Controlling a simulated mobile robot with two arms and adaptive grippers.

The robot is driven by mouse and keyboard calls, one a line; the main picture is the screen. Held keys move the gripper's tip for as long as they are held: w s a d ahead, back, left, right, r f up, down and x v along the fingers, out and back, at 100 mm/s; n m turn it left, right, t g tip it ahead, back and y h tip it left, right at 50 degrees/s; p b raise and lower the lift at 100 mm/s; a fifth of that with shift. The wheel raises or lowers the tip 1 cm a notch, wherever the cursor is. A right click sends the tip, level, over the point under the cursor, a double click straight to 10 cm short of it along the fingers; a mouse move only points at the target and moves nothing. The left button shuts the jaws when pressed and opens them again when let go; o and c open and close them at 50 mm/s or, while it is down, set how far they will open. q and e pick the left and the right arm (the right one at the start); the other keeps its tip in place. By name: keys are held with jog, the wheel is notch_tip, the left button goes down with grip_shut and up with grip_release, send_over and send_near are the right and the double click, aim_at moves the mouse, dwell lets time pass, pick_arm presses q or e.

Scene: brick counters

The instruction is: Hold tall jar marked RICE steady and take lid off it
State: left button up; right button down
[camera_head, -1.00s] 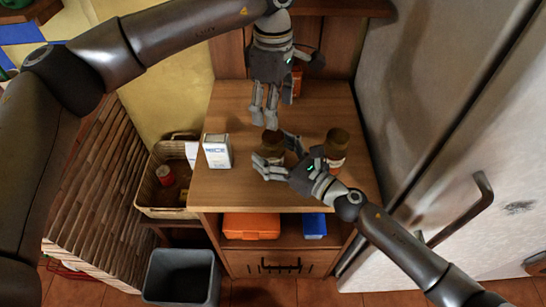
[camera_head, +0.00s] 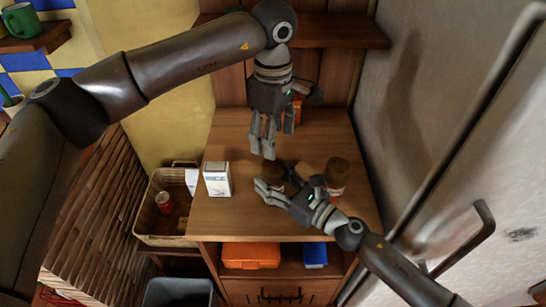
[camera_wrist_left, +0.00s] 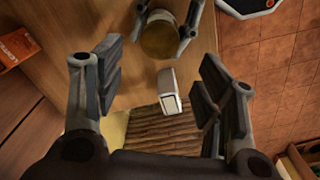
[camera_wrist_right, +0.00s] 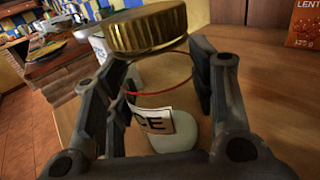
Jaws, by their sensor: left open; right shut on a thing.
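The tall jar (camera_wrist_right: 150,122) has clear sides, a label of which "CE" shows, pale contents low down and a ribbed gold-brown lid (camera_wrist_right: 148,28). The lid is on top of the jar in the right wrist view, and it also shows from above in the left wrist view (camera_wrist_left: 160,38). My right gripper (camera_head: 268,190) is shut on the jar's body, below the lid, with the jar standing on the wooden counter (camera_head: 235,208). My left gripper (camera_head: 263,150) is open and empty, pointing down near the jar, apart from the lid. In the head view my right fingers partly hide the jar.
A second brown-lidded jar (camera_head: 338,172) stands to the right. A white box (camera_head: 217,178) stands to the left, an orange packet (camera_head: 291,115) behind. A wicker basket (camera_head: 150,238) is left of the counter, a tall grey door with a handle (camera_head: 468,240) right. The counter's front left is clear.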

aim_at(273, 165)
pick_arm(q)
jog(key=m, duration=1.2)
jog(key=shift+f, duration=4.05)
